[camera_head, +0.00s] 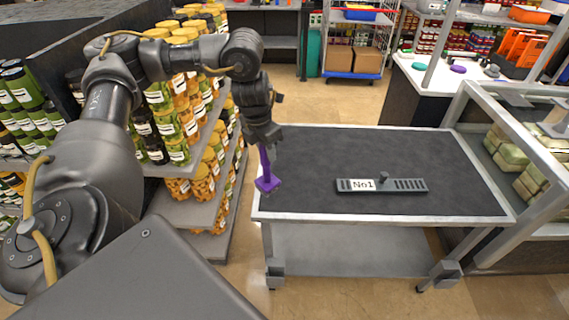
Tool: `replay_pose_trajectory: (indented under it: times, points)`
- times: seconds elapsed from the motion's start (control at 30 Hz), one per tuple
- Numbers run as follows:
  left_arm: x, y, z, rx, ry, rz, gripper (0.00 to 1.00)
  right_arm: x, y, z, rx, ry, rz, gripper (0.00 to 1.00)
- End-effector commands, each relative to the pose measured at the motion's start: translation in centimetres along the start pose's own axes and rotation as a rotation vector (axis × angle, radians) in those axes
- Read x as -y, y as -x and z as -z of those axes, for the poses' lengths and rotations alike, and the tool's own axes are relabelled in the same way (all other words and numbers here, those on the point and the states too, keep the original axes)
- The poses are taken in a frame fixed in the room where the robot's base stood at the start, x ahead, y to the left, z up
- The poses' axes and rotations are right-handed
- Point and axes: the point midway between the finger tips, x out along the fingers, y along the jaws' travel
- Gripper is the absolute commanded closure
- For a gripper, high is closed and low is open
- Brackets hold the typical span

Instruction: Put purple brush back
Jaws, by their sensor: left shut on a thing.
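My left gripper (262,136) is shut on the purple brush (266,172). The brush hangs below the gripper, with its wider end down, at the left edge of the dark-topped table (300,150). I cannot tell whether the brush touches the table. A flat dark grey holder (408,185) with slots and a label reading "No1" lies on the table, to the right of the brush. A small dark knob (384,178) stands up from it. My right gripper is not in view.
Shelves with several jars (190,120) stand close on the left, beside my left arm. A metal-framed bin with pale green packs (515,160) adjoins the table on the right. A white counter (450,85) stands behind. Most of the tabletop is clear.

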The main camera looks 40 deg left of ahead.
Motion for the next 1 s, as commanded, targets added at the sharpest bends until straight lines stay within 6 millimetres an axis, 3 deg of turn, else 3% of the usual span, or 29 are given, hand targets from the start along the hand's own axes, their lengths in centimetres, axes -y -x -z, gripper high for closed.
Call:
replay_pose_trajectory:
  times: [0.17,0.47,0.6,0.8,1.0]
  points:
    - [-0.9,-1.6,-1.9,-0.003,0.002,0.001,0.95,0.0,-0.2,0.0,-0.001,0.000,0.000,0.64]
    - [-3.9,-5.5,-7.5,-0.004,0.001,0.002,0.95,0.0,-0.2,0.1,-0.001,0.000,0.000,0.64]
    - [-4.8,-8.9,-9.1,-0.004,-0.002,0.003,0.95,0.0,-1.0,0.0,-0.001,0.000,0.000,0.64]
    - [-5.7,-11.0,-10.4,0.000,-0.004,0.002,0.95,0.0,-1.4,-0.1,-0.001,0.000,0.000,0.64]
    - [-5.9,-11.2,-10.7,0.002,-0.006,0.000,0.95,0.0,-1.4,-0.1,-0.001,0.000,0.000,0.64]
